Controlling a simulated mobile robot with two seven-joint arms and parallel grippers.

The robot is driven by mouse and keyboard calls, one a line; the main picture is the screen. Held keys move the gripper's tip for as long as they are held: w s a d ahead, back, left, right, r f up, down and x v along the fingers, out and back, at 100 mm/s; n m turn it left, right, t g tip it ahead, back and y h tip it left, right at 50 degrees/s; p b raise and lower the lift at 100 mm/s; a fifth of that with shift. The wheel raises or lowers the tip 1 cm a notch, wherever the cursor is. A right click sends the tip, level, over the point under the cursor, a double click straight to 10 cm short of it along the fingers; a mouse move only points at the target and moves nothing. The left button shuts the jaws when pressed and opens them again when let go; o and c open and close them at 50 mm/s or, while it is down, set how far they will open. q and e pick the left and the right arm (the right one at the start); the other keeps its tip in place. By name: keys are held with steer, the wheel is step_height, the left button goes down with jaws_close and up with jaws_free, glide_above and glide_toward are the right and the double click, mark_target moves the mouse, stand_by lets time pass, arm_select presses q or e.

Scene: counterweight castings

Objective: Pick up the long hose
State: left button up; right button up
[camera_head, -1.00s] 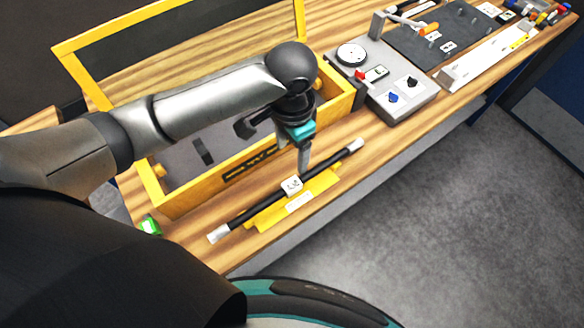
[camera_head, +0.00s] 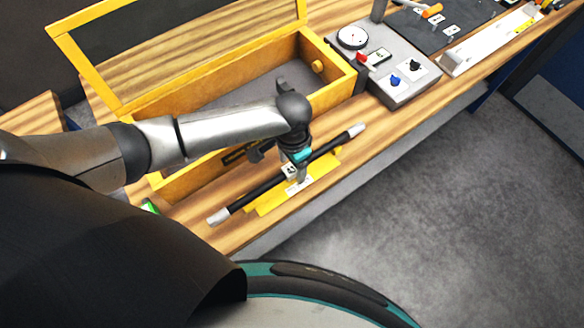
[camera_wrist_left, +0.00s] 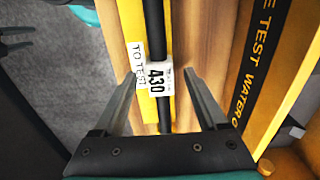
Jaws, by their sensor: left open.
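The long hose (camera_head: 260,192) is black with pale metal ends. It lies diagonally across a yellow holder (camera_head: 264,209) on the wooden bench, and a white tag sits near its middle. In the left wrist view the hose (camera_wrist_left: 154,30) runs down between the fingers, its tag reading 430. The yellow holder (camera_wrist_left: 137,22) carries a "TO TEST" label. My left gripper (camera_head: 300,178) is at the hose's middle. In the left wrist view the left gripper (camera_wrist_left: 163,80) is open, one finger on each side of the hose. I cannot tell whether either finger touches it.
A yellow-framed tank (camera_head: 168,187) with a raised lid stands right behind the hose. A grey gauge box (camera_head: 395,88) with knobs stands to the right. The bench's front edge (camera_head: 300,205) is close to the hose, with grey floor beyond.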

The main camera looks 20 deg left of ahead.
arm_select(q)
steer(key=shift+f, duration=0.35)
steer(key=shift+c, duration=0.2)
steer(key=shift+r, duration=0.1)
jaws_close()
